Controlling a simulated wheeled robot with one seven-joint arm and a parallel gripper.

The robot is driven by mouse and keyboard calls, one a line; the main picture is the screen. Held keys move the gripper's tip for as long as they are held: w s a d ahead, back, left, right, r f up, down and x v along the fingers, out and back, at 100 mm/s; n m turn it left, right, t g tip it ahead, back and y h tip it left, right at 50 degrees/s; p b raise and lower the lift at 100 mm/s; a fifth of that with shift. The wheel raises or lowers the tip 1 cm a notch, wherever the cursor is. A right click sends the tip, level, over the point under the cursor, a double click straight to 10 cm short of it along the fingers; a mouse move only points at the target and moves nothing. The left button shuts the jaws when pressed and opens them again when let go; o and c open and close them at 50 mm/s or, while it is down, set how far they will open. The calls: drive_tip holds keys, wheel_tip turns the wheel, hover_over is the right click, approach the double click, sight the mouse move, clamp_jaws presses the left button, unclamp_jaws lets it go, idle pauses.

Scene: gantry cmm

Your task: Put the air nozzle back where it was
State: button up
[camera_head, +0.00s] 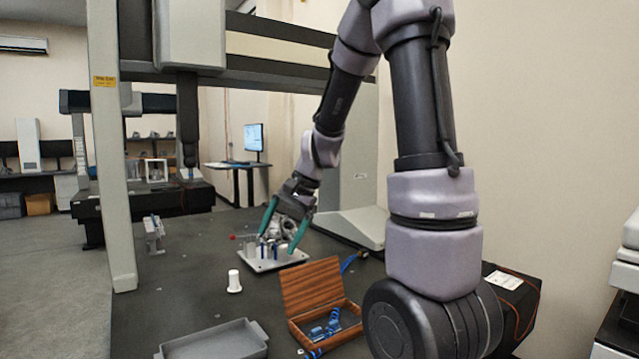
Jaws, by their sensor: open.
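My gripper (278,243) has teal fingers, spread apart and pointing down. It is over a light metal plate (262,268) that carries several short posts and a few dark blue upright pieces. The fingertips are on either side of these pieces; I cannot tell if they touch anything. A grey metal part shows behind the fingers, partly hidden by them. A blue object (351,261), perhaps the air nozzle, lies on the dark table right of the wooden box; I cannot tell for sure.
An open wooden box (312,287) with blue pieces inside stands at the front. A grey tray (214,343) is front left. A white spool-like piece (234,281) stands left of the box. The gantry column (112,160) rises at left.

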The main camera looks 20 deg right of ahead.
drive_tip(key=s+d+r+n+t+h, duration=0.2)
drive_tip(key=s+d+r+n+t, duration=0.1)
drive_tip(key=s+r, duration=1.1)
drive_tip(key=s+n+t, duration=0.1)
drive_tip(key=s+n, duration=0.1)
drive_tip(key=s, duration=0.1)
drive_tip(key=shift+r+t+h, duration=0.3)
drive_tip(key=shift+r+t, duration=0.05)
drive_tip(key=shift+t, duration=0.05)
drive_tip(key=shift+d, duration=0.1)
